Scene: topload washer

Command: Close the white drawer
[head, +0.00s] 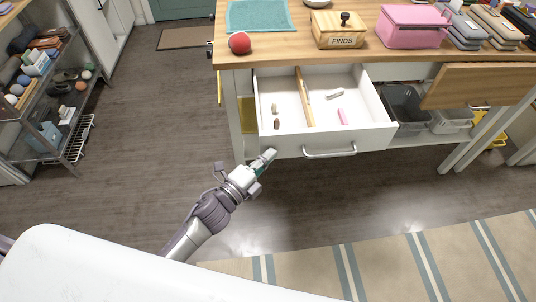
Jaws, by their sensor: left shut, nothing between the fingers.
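The white drawer (360,137) is pulled out from under the wooden worktop, with a metal bar handle (330,153) on its front. Inside it a wooden divider (304,97) and a few small items show. My left gripper (267,156) is shut and empty, at the left end of the drawer front. Its fingertips look close to the front panel; I cannot tell whether they touch it. My right gripper is not in view.
The worktop (290,45) holds a red ball (239,42), a wooden FINDS box (340,30) and a pink box (411,26). A shelf rack (50,95) stands at left. A striped rug (380,262) lies in front; the floor between is clear.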

